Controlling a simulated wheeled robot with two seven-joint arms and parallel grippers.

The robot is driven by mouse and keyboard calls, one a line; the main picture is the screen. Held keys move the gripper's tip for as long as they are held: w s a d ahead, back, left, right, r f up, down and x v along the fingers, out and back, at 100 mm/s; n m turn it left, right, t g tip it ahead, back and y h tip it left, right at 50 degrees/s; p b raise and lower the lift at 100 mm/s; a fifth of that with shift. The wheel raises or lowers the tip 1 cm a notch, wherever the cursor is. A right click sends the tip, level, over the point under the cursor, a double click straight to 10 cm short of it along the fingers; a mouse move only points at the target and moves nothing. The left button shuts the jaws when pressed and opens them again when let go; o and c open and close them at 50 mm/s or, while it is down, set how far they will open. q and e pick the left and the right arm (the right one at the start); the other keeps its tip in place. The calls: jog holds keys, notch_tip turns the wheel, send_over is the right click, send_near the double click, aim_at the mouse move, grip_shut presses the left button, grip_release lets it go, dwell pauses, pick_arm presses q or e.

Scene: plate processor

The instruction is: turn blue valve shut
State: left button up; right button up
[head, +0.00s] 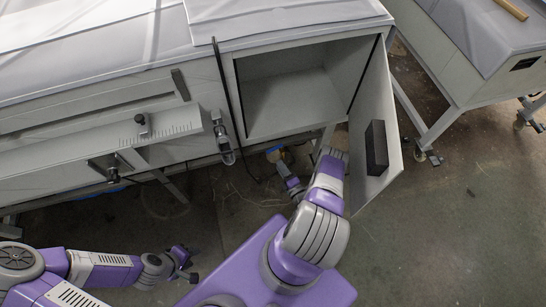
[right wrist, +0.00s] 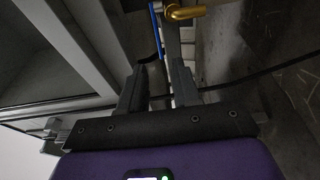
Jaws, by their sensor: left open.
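The blue valve handle (right wrist: 156,28) shows in the right wrist view as a thin blue bar at the top, beside a brass fitting (right wrist: 186,12). My right gripper (right wrist: 158,68) is open, with its two dark fingers apart. The blue bar lies beyond the fingertips, roughly in line with the gap; I cannot tell if they touch. In the head view, my right arm reaches down beside the open cabinet, where a small blue patch shows under its lower edge; most of the valve is hidden there. My left gripper (head: 184,264) is open and empty over the floor, at lower left.
The cabinet door (head: 376,125) stands open to the right, close beside my right arm. The cabinet compartment (head: 290,95) is empty. A dark cable (head: 228,85) hangs down the front, and a dark cable (right wrist: 285,65) also crosses the right wrist view.

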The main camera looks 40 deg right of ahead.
aim_at(275, 149)
jog(key=b+x, duration=0.2)
jog(key=x, duration=0.5)
jog(key=shift+w, duration=0.25)
jog(key=shift+c, duration=0.5)
grip_shut()
dwell(0.6)
